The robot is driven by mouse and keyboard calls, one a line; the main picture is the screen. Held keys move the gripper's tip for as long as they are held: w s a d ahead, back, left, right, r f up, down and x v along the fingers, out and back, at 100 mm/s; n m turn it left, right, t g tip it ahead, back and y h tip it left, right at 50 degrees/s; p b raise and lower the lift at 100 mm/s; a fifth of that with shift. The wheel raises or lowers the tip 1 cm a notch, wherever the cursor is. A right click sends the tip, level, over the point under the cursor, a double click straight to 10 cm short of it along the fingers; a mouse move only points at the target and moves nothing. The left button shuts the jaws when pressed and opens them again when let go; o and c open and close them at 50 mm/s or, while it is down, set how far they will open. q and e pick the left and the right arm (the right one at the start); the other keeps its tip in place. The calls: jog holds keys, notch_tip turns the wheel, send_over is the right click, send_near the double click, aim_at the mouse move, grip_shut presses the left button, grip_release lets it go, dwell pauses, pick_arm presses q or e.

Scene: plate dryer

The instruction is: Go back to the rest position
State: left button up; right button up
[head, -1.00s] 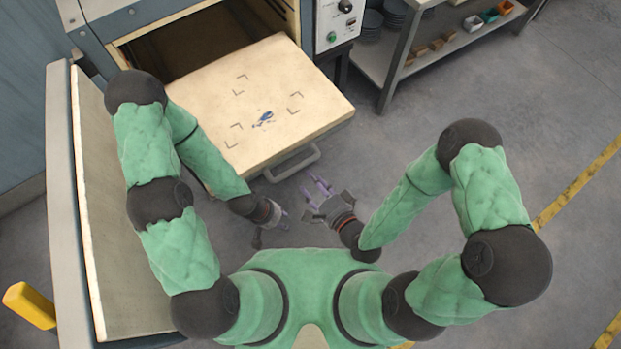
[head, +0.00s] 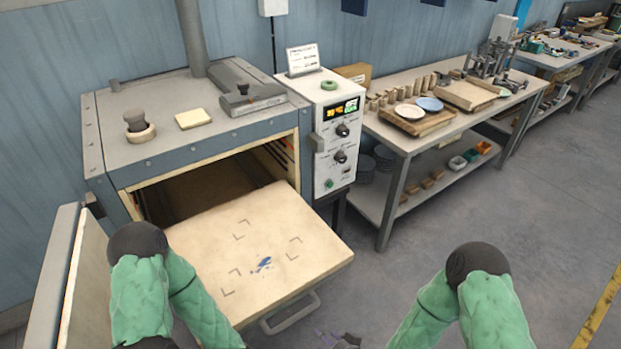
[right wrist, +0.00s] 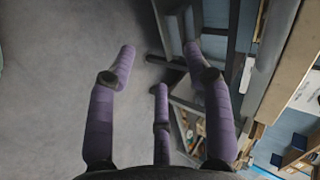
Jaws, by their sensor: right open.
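The plate dryer (head: 190,110) stands open, with its tray (head: 255,215) pulled out in front and its door (head: 85,275) swung out at the left. The tray carries dark corner marks and a small blue mark (head: 263,264); no plate lies on it. My right gripper (right wrist: 160,75) is open and empty in the right wrist view, its purple fingers spread above the floor. Only a bit of it shows at the bottom edge of the head view, in front of the tray. My left gripper is out of view; only upper parts of that arm show at the left.
The tray handle (head: 290,315) juts toward me. A control box (head: 335,135) is fixed to the dryer's right side. A workbench (head: 400,140) to the right bears a white plate (head: 409,111), a blue plate (head: 429,104) and several small parts. The floor (head: 530,230) at right is clear.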

jog(key=s+d+f+n+g+h, duration=0.2)
jog(key=s+d+f+n+g, duration=0.3)
jog(key=s+f+g, duration=0.3)
